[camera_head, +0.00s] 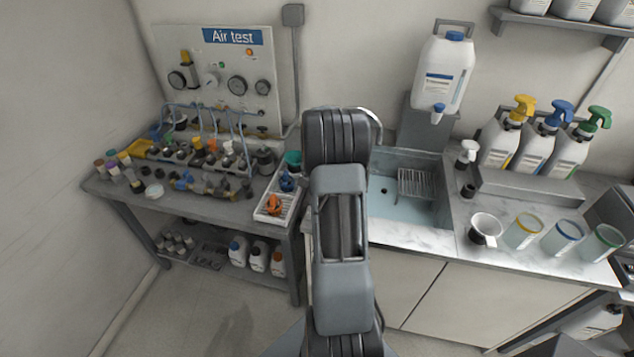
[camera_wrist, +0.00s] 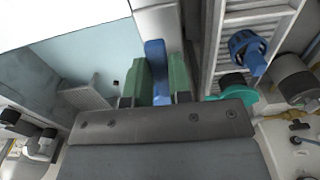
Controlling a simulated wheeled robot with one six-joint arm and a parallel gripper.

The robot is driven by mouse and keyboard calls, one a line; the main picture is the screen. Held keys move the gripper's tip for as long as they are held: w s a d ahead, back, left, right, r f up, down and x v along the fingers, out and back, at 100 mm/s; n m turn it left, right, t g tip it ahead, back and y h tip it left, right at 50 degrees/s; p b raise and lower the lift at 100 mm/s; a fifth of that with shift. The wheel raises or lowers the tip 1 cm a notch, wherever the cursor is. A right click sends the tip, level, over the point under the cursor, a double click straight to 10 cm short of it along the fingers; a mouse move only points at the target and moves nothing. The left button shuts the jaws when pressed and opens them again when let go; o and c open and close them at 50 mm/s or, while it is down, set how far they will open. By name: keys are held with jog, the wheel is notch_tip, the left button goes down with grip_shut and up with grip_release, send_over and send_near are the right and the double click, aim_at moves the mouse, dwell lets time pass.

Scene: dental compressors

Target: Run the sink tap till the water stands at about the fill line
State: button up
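The sink (camera_head: 445,205) is set in the worktop, right of my arm in the head view. Its floor is pale blue, with a dark drain spot and a wire rack in it; I cannot tell how deep any water is, and I see no fill line. A bright curved pipe, perhaps the tap (camera_head: 372,112), shows behind my arm, which hides the rest. In the wrist view my gripper (camera_wrist: 161,75) has its green fingers close on both sides of a narrow blue bar (camera_wrist: 157,70), which fills the gap and looks like a lever. No running water is visible.
A white tray (camera_head: 289,217) with orange and blue parts lies left of my arm. The air test bench (camera_head: 230,208) is crowded. Right of the sink stand a cup (camera_head: 485,228), several tinted beakers and spray bottles (camera_head: 535,145). A large white canister (camera_head: 444,75) stands behind the sink.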

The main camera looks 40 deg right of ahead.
jog(key=o, duration=0.4)
jog(key=shift+o, duration=0.2)
notch_tip(320, 180, up, 14)
jog(key=b, duration=0.1)
dwell(0.4)
jog(key=shift+f, duration=0.1)
dwell(0.4)
